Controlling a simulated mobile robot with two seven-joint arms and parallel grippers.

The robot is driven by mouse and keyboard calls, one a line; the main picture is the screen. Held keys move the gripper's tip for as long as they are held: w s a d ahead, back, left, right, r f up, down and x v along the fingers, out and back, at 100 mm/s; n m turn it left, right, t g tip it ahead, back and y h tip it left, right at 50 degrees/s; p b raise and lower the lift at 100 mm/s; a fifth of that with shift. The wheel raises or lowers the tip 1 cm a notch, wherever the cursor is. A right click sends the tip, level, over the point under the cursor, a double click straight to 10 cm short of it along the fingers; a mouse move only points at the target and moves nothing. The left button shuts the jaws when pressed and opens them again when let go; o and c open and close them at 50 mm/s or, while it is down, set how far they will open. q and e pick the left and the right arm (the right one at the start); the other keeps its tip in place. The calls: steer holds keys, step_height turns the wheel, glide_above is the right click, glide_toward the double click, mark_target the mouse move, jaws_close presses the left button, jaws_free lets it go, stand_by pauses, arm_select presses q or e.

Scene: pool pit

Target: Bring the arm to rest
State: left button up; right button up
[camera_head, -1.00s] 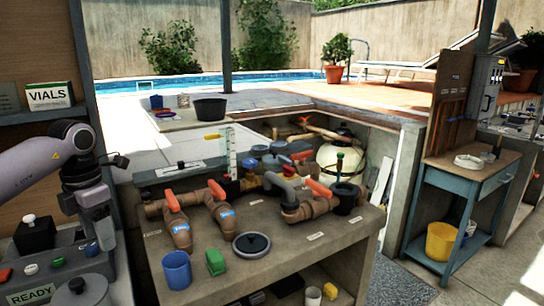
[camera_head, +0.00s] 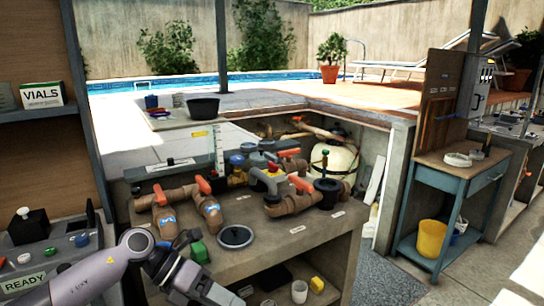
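My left arm (camera_head: 90,278) comes in from the lower left and crosses in front of the bench's left front corner. Its wrist (camera_head: 165,265) points down and right, and the far end runs toward the bottom edge of the picture. The fingertips do not show there, so I cannot tell whether the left gripper is open or shut, or whether it holds anything. My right arm and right gripper are not in view.
The concrete bench (camera_head: 285,240) bears brown pipes with orange-handled valves (camera_head: 160,194), a black round lid (camera_head: 236,236) and a green block (camera_head: 198,252). A control panel (camera_head: 45,245) stands left. A blue side table (camera_head: 460,175) with a yellow bucket (camera_head: 431,238) stands right.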

arm_select(q)
steer(key=s+d+r+n+t+h, duration=0.1)
steer(key=s+d+n+t+h, duration=0.4)
steer(key=d+n+h, duration=0.4)
steer(key=s+a+f+n+t+y, duration=0.2)
steer(key=a+f+n+t+y, duration=0.9)
steer(key=n, duration=1.2)
steer(key=s+a+f+n+g+y, duration=0.4)
steer(key=s+a+f+n+y, duration=0.2)
steer(key=s+f, duration=0.5)
steer(key=s+a+n, duration=0.2)
steer(key=a, duration=0.1)
steer(key=shift+s+a+f+y, duration=0.15)
steer(key=shift+s+f+y, duration=0.15)
steer(key=shift+f, duration=0.1)
steer(key=c, duration=0.3)
steer(key=shift+a+n, duration=0.1)
steer(key=shift+n, duration=0.2)
